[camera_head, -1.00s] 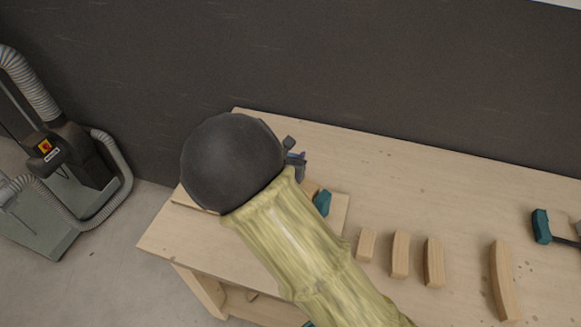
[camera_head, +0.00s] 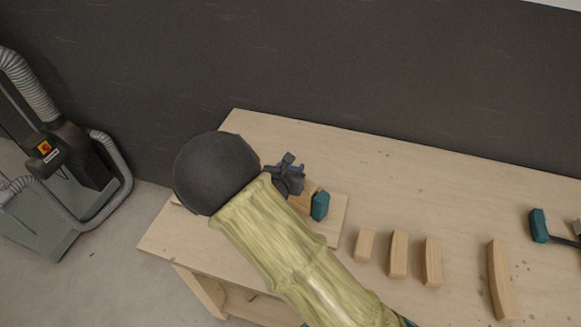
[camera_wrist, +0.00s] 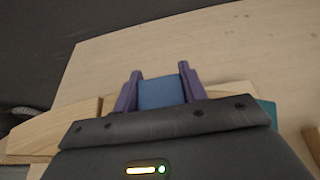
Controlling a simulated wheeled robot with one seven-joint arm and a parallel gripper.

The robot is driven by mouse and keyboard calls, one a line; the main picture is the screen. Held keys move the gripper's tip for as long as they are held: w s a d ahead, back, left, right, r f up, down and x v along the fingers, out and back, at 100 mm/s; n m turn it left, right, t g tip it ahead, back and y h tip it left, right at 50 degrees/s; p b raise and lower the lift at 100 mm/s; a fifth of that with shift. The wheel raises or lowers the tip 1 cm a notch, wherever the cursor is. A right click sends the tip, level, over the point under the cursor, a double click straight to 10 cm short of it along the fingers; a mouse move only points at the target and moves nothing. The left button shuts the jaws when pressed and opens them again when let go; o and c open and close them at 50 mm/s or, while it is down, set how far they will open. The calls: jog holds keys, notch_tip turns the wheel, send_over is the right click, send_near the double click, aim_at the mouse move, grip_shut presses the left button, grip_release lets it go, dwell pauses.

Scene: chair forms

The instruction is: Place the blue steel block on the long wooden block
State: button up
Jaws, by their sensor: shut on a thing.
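My gripper (camera_wrist: 158,88) has its two purple fingers closed on the sides of the blue steel block (camera_wrist: 161,93). In the head view my gripper (camera_head: 291,178) is just right of my dark round arm joint, over the left part of the bench; the blue block cannot be made out there. Wood shows on both sides of my gripper in the wrist view, a long wooden piece (camera_wrist: 55,131) at left and more wood at right. The long wooden block seems partly hidden behind my gripper. I cannot tell whether the blue block touches it.
A teal block (camera_head: 320,206) lies close to the right of my gripper. Several small wooden blocks (camera_head: 398,254) and a longer curved one (camera_head: 502,280) lie farther right on the bench (camera_head: 400,185). A teal-headed hammer (camera_head: 540,226) lies at far right. A dark wall stands behind.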

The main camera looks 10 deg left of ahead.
jog(key=shift+a+f, duration=0.1)
jog(key=shift+f, duration=0.05)
jog(key=o, duration=1.3)
jog(key=shift+s+r, duration=0.2)
jog(key=b+v, duration=0.1)
jog(key=v, duration=1)
jog(key=shift+s+b, duration=0.3)
jog(key=shift+b, duration=0.1)
jog(key=shift+r, duration=0.1)
